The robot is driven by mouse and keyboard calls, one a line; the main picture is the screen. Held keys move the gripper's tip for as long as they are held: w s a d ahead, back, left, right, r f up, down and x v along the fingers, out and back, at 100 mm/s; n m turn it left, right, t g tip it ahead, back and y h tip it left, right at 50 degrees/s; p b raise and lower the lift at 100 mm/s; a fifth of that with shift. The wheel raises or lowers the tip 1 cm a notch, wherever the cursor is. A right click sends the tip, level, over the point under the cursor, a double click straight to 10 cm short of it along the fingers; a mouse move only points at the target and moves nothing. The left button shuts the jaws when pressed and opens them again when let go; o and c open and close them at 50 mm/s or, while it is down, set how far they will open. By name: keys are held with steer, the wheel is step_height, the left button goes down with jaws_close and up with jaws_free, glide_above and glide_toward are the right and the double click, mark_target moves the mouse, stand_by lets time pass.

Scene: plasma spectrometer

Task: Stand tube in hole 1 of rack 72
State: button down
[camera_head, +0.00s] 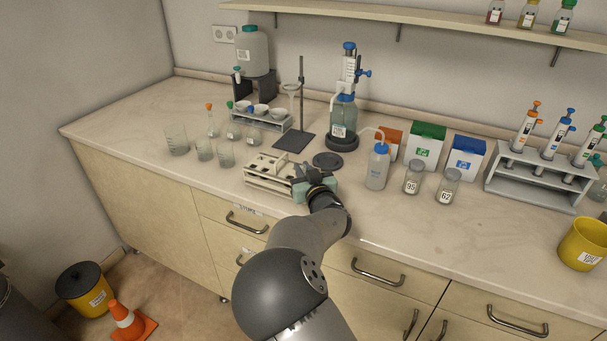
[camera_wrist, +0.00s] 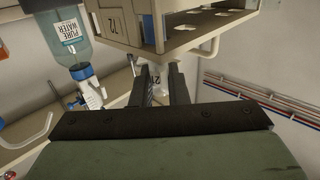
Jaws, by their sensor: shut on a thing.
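Rack 72 (camera_head: 262,184) is a pale, low rack with several holes near the front edge of the bench. Its numbered end (camera_wrist: 113,27) and holed plate fill the top of the wrist view. My gripper (camera_head: 306,178) is at the rack's right end. In the wrist view my gripper (camera_wrist: 161,82) is shut on a pale, clear tube (camera_wrist: 159,93) with a small label. The tube is right by the rack plate; I cannot tell whether its end is inside a hole. In the head view my gripper hides the tube and hole 1.
A wash bottle (camera_head: 377,167), jar 95 (camera_head: 412,178) and jar 62 (camera_head: 447,187) stand right of my gripper. A dark round disc (camera_head: 327,160) and a stand base (camera_head: 294,138) lie behind. Several beakers (camera_head: 204,150) stand left. The bench front right of my gripper is clear.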

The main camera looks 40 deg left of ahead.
steer(key=shift+r, duration=0.1)
steer(key=c, duration=1.4)
jaws_free()
